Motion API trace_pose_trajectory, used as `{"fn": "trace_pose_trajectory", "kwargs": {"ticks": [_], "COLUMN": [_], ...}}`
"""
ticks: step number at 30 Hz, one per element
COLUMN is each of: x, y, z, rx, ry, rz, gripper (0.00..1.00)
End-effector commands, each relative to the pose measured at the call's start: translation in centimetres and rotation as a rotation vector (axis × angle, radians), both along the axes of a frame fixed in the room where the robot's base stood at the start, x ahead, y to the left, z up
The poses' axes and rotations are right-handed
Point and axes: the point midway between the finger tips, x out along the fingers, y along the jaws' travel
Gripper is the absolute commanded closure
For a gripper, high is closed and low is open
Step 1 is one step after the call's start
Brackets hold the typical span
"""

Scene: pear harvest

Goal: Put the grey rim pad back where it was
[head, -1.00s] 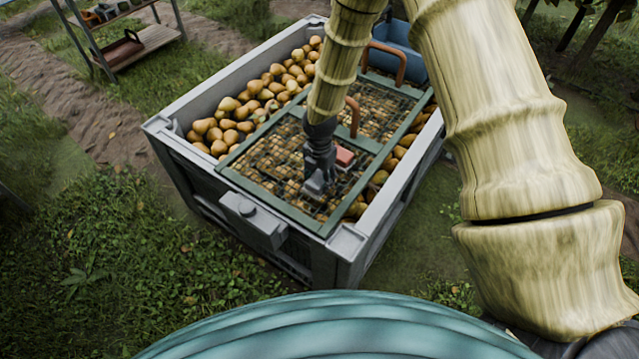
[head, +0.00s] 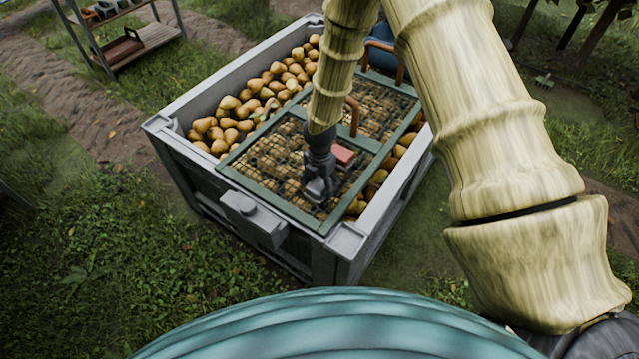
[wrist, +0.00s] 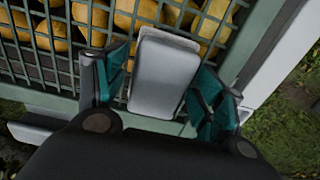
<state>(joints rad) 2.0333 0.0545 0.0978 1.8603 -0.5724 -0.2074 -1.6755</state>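The grey rim pad (wrist: 165,75) is a light grey block between my two teal-lined fingers in the wrist view. The fingers lie along its left and right sides, and my gripper (head: 318,194) appears shut on it. In the head view my gripper points down over the front part of the green-framed mesh lid (head: 272,208) on the bin. The pad is hard to tell from the dark fingers there. In the wrist view it overlaps the lid's mesh and green edge; whether it touches them I cannot tell.
The grey bin (head: 350,240) holds many pears (head: 232,125). A grey block with a knob (head: 248,213) sits on its front rim. Orange-brown handles (head: 352,113) rise from the lid, and a reddish block (head: 343,154) shows beside my gripper. A shelf rack (head: 130,50) stands at back left.

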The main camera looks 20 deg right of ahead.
Motion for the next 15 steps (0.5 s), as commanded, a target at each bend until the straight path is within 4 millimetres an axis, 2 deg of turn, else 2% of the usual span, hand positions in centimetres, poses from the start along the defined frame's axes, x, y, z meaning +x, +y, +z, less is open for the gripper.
{"fn": "trace_pose_trajectory", "kwargs": {"ticks": [8,15], "x": [0.0,0.1], "y": [0.0,0.0], "z": [0.5,2.9], "rx": [0.001,0.001], "ry": [-0.001,-0.003], "rz": [0.0,-0.001], "gripper": [0.31,0.31]}}
